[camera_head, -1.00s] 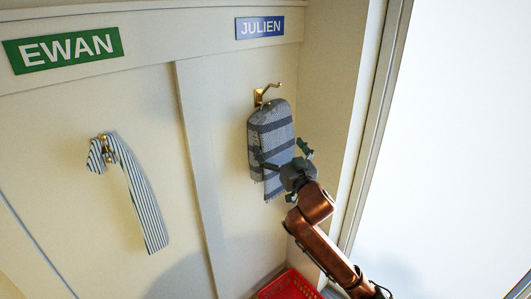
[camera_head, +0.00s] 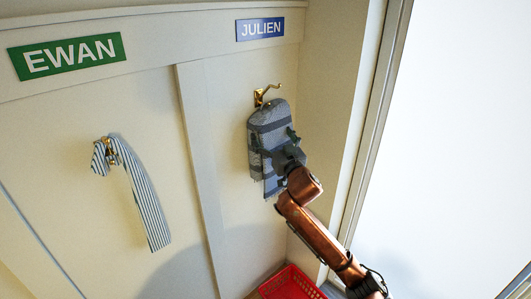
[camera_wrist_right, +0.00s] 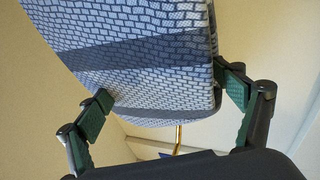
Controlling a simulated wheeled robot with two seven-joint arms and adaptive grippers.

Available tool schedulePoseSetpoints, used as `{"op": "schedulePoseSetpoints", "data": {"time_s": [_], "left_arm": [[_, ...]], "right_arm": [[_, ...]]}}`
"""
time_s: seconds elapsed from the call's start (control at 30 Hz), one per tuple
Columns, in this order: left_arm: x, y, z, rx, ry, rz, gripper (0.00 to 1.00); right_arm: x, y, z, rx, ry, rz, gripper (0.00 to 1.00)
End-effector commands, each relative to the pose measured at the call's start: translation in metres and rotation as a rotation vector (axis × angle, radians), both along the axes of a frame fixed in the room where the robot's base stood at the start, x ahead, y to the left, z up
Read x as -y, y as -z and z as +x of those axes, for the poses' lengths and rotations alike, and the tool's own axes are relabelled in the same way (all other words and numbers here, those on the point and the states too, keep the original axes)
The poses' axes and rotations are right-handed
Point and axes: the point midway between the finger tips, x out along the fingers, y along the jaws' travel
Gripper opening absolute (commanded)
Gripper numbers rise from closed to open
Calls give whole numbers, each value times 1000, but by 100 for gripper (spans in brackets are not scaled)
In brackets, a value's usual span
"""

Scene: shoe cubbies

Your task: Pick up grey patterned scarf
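The grey patterned scarf (camera_head: 268,118) hangs from a brass hook (camera_head: 266,93) under the blue JULIEN sign in the head view. It has darker bands and a fringed lower end. My right gripper (camera_head: 276,142) is in front of the scarf, its fingers spread toward the two sides. In the right wrist view the scarf (camera_wrist_right: 150,50) fills the space between the open green fingers (camera_wrist_right: 165,93). The right finger is close to or touching the scarf's edge; I cannot tell which. My arm hides part of the scarf's lower right. My left gripper is not in view.
A striped scarf (camera_head: 143,200) hangs on another hook under the green EWAN sign (camera_head: 68,56). A divider (camera_head: 199,170) stands between the two bays. A red basket (camera_head: 290,285) sits below the JULIEN bay. A side wall (camera_head: 325,130) rises right of my right arm.

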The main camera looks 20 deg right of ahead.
Motion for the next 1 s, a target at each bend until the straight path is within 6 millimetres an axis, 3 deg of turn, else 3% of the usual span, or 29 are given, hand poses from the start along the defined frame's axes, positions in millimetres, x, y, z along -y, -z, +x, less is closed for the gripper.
{"op": "schedulePoseSetpoints", "data": {"time_s": [0.63,1.0], "left_arm": [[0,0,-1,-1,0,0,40],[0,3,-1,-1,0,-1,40]], "right_arm": [[0,0,0,0,0,0,41],[0,-7,0,4,-1,1,40]]}}
